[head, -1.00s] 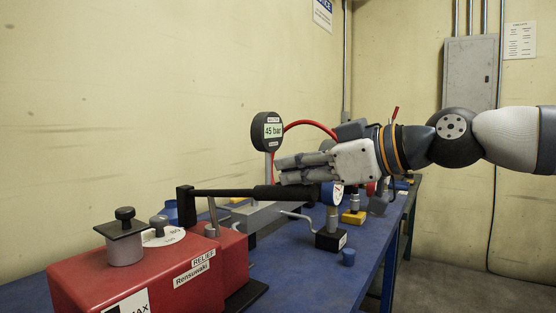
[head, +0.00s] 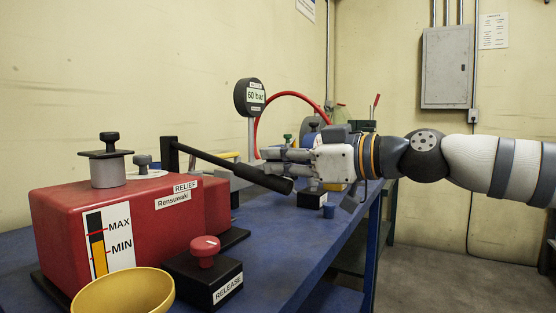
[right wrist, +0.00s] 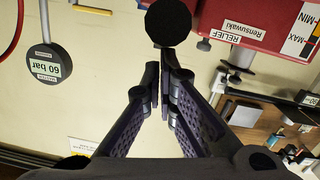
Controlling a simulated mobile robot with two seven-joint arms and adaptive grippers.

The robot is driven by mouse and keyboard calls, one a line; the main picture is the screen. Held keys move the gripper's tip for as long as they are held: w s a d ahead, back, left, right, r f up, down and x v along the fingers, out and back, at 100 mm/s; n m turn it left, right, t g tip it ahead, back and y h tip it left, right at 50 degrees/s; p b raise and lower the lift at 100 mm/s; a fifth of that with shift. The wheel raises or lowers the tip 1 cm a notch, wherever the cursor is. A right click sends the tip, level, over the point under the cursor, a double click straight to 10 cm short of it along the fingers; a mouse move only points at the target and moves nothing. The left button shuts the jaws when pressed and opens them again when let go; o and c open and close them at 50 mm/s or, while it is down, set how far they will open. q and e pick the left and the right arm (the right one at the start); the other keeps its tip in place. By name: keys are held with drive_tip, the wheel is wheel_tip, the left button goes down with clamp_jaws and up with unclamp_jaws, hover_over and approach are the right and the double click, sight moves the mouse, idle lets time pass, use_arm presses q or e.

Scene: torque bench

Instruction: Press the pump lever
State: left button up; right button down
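The pump lever (head: 228,166) is a black bar with a thick grip, rising from the red pump (head: 120,215) and tilted down to the right. The lever's round end (right wrist: 168,22) shows in the right wrist view just past the fingertips. My right gripper (head: 266,160) is at the grip, its fingers partly behind it; whether they touch is unclear. In the right wrist view its fingers (right wrist: 160,70) are together with nothing between them. The round gauge (head: 250,97) reads 60 bar, also in the right wrist view (right wrist: 50,65). My left gripper is out of view.
A red RELEASE knob (head: 205,250) on a black box and a yellow bowl (head: 124,292) stand at the front. A red hose (head: 285,96) arches behind my gripper.

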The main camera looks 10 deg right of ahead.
drive_tip(key=shift+f, duration=0.8)
drive_tip(key=r+v, duration=0.1)
drive_tip(key=v, duration=1.1)
drive_tip(key=shift+r, duration=0.15)
idle(1.2)
idle(1.0)
